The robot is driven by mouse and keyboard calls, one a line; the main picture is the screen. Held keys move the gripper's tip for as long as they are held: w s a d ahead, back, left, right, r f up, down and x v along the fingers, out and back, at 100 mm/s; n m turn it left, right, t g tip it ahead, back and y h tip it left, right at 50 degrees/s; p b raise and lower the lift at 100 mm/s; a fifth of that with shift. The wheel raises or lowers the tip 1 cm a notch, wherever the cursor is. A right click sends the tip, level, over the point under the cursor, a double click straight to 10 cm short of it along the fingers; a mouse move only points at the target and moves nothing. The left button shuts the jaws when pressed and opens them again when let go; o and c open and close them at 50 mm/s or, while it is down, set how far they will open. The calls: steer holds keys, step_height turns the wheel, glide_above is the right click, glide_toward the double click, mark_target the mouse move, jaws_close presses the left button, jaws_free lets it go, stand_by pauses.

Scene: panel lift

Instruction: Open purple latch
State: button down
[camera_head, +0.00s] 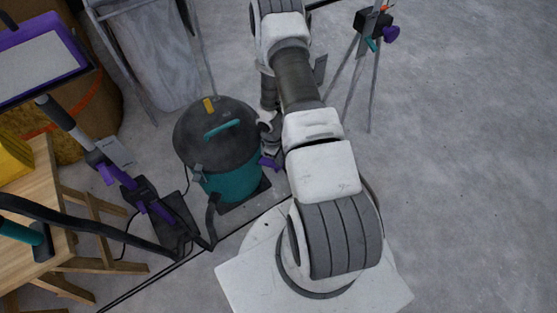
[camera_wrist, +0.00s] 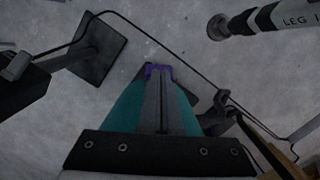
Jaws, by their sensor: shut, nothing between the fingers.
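The purple latch (camera_head: 268,162) is on the right side of the teal and dark grey canister vacuum (camera_head: 232,182). In the wrist view a purple piece (camera_wrist: 150,71), which looks like the latch, shows around the tips of my gripper (camera_wrist: 161,80). My gripper's grey fingers are together, with nothing between them. Teal surface (camera_wrist: 120,112) shows on both sides of the fingers. In the head view my gripper (camera_head: 271,140) is beside the vacuum just above the latch, partly hidden by my arm. I cannot tell whether the fingertips touch the latch.
A wooden stool or table (camera_head: 35,195) and a purple stick vacuum (camera_head: 140,195) stand at the left. A grey bag on a frame (camera_head: 155,50) is behind. A tripod (camera_head: 372,60) stands at the upper right. The floor (camera_head: 470,180) at the right is clear.

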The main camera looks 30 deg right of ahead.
steer(key=shift+f, duration=0.15)
steer(key=shift+w+a, duration=0.35)
steer(key=shift+w, duration=0.2)
steer(key=shift+r, duration=0.2)
steer(key=shift+r, duration=0.1)
